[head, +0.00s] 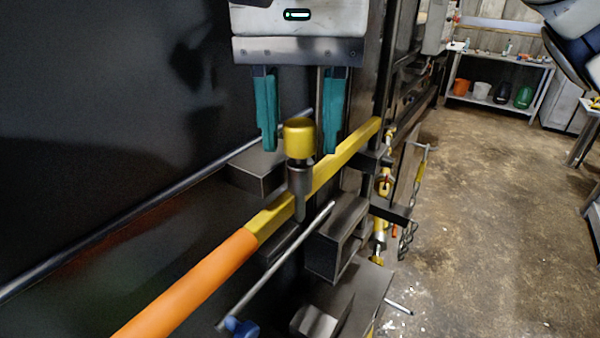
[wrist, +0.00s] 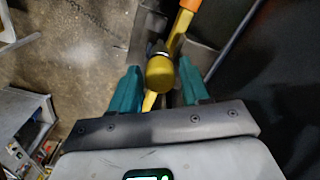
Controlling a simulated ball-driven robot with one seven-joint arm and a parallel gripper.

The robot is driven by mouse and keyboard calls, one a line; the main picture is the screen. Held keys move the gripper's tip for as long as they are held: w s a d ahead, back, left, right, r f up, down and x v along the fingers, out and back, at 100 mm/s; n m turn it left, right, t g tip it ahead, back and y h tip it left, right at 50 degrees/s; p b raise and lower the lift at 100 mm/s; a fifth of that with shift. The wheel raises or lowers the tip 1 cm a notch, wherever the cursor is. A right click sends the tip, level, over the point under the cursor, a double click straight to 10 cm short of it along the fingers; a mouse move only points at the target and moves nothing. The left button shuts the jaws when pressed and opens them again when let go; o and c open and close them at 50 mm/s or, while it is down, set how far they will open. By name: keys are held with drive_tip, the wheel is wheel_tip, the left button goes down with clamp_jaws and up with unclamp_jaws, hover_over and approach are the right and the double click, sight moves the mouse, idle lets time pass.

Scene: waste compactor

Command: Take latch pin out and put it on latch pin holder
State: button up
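The latch pin has a yellow knob (head: 299,138) and a grey shank (head: 300,185). It stands upright at the yellow bar (head: 340,158), which has an orange grip. My gripper (head: 300,145) is open, its two teal fingers pointing down, one on each side of the knob. In the wrist view the knob (wrist: 160,73) lies between and slightly beyond the fingertips (wrist: 160,75). I cannot tell whether a finger touches it. I cannot identify the latch pin holder with certainty.
The dark compactor wall (head: 100,120) fills the left. A grey bracket (head: 335,240) and a thin rod (head: 275,268) lie below the bar. A chain (head: 407,240) hangs at the right. Floor (head: 490,220) is clear on the right, with a shelf (head: 500,95) behind.

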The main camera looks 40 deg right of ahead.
drive_tip(key=c, duration=0.8)
drive_tip(key=shift+r+p, duration=0.5)
drive_tip(key=shift+p, duration=0.2)
idle(0.4)
drive_tip(key=shift+r+p, duration=3.85)
drive_tip(key=shift+r, duration=1.55)
